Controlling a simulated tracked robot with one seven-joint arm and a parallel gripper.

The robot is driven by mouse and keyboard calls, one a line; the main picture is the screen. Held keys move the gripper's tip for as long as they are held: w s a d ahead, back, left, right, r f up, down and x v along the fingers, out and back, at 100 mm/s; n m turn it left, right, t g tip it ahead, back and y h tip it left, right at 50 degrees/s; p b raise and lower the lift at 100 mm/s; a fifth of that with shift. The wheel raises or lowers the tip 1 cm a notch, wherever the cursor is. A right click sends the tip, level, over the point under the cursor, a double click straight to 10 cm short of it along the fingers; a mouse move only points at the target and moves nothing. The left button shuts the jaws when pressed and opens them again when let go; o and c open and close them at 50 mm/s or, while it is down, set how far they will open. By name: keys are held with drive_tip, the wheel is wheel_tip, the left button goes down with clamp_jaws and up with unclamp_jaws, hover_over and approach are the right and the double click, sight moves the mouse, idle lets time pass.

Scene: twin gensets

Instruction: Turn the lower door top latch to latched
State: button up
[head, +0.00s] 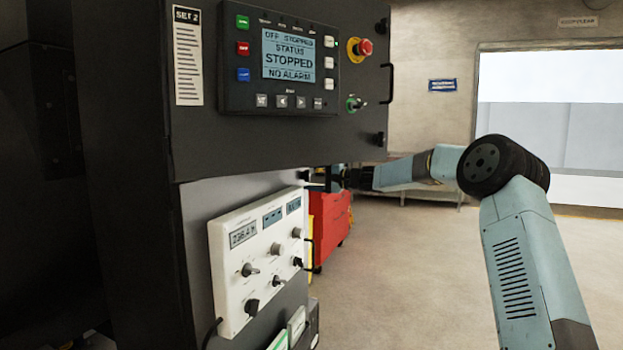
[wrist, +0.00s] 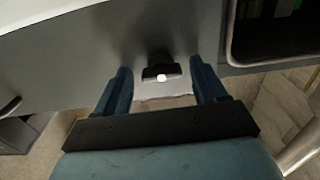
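In the wrist view a small dark latch (wrist: 161,73) with a bright round spot sits on the grey door face; its bar lies roughly level across the picture. My gripper (wrist: 160,68) is open, with one blue finger on each side of the latch and a gap on both sides. In the head view my gripper (head: 326,182) is small and partly hidden at the right edge of the cabinet, by the top corner of the lower door (head: 200,198). A dark knob there (head: 304,175) may be the latch; its angle is too small to read.
The upper control panel (head: 290,60) overhangs just above my gripper, with a red stop button (head: 362,48) and a black handle (head: 388,83). A white meter panel (head: 262,262) with knobs is below. A red cabinet (head: 330,230) stands behind. The floor at right is open.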

drive_tip(key=c, duration=1)
drive_tip(key=shift+f+m, duration=0.1)
drive_tip(key=shift+m, duration=0.3)
drive_tip(key=m, duration=1.7)
drive_tip(key=o, duration=1.1)
drive_tip(key=shift+c, duration=0.2)
